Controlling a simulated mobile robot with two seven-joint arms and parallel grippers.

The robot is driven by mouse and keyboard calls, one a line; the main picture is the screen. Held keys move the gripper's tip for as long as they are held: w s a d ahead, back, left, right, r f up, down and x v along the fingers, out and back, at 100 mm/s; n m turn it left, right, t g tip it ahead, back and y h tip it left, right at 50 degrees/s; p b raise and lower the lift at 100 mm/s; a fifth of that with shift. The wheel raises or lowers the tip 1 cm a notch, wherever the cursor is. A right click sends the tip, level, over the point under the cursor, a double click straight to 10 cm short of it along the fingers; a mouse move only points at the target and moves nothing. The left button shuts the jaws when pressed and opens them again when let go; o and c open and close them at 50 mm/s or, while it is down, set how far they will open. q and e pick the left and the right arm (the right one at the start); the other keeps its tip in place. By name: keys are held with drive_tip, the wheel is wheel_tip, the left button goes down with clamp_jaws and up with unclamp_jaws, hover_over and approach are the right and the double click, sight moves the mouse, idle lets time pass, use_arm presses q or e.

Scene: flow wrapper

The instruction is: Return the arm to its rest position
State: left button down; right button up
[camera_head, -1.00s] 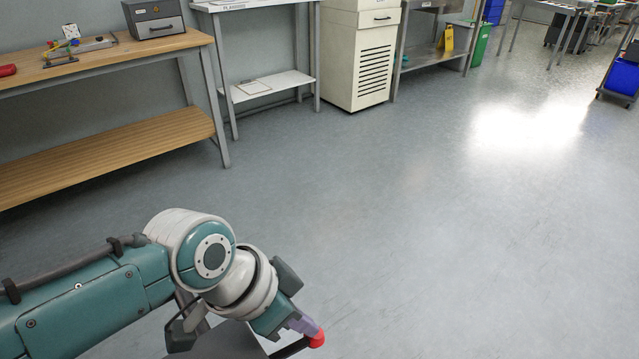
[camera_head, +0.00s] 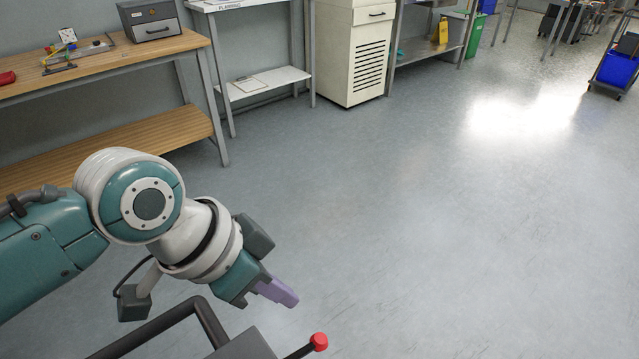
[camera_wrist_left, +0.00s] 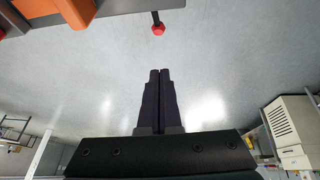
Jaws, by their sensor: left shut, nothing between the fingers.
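My left arm comes in from the left in the head view, a teal and white arm bent at its wrist. Its left gripper (camera_head: 290,297) points down and to the right, over open floor. In the left wrist view the two dark fingers (camera_wrist_left: 158,85) lie side by side, shut with nothing between them. My right gripper is in neither view.
A wooden workbench (camera_head: 120,68) with a grey drawer box (camera_head: 150,20) stands at the upper left. A white table (camera_head: 268,82) and a cream cabinet (camera_head: 352,55) stand along the wall. A blue bin (camera_head: 617,69) is at the far right. The middle floor is clear.

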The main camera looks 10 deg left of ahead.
use_arm(q)
drive_tip(key=s+a+r+n+y+p, duration=0.2)
drive_tip(key=s+a+r+n+p, duration=0.15)
drive_tip(key=s+r, duration=0.45)
drive_tip(key=s+a+r+n+y+p, duration=0.2)
drive_tip(key=s+a+r+p, duration=0.25)
drive_tip(key=s+r, duration=0.4)
wheel_tip(320, 180, up, 38)
drive_tip(key=p, duration=3.8)
drive_tip(key=shift+w+d, duration=0.15)
drive_tip(key=shift+w, duration=0.15)
